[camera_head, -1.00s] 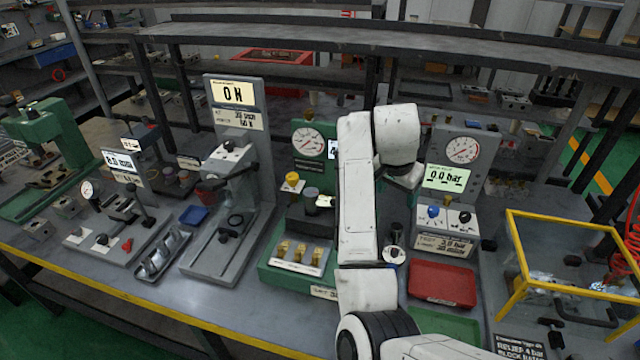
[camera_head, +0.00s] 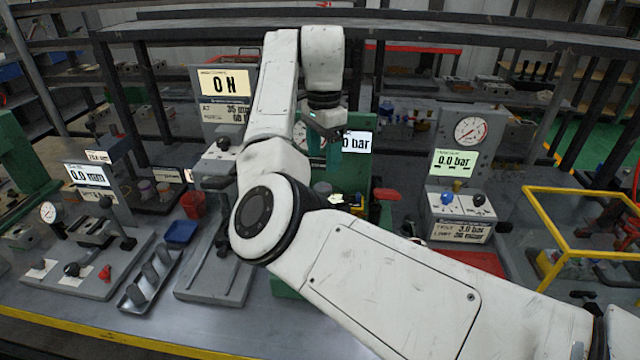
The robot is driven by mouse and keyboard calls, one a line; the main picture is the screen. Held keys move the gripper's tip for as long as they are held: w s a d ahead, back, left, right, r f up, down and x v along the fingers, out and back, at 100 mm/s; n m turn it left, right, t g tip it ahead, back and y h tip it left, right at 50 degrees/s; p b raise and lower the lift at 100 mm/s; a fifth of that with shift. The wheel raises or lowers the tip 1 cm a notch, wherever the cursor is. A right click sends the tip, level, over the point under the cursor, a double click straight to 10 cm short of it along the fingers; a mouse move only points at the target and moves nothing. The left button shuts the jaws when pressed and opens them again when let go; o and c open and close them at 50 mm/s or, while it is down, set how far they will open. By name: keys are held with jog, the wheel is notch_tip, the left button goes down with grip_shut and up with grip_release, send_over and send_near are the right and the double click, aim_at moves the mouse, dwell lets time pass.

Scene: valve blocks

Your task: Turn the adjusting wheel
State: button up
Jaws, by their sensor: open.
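A red handle-like part (camera_head: 386,194) sits on a dark mount at the station's right side, apart from the gripper. I cannot tell which part is the adjusting wheel.
A grey station with a gauge and a "0.0 bar" display (camera_head: 453,162) stands at right, beside a yellow frame (camera_head: 560,189). At left are a tall "0 N" station (camera_head: 224,83), a blue tray (camera_head: 181,232) and a metal tray (camera_head: 150,278). A dark shelf runs behind.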

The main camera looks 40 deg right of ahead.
aim_at(323, 186)
notch_tip(323, 186, down, 8)
jog(key=shift+r+p, duration=0.1)
jog(key=shift+p, duration=0.2)
jog(key=c, duration=1.1)
jog(key=shift+o, duration=0.2)
jog(key=shift+r+n+p, duration=0.15)
jog(key=shift+n+p, duration=0.15)
jog(key=shift+p, duration=0.15)
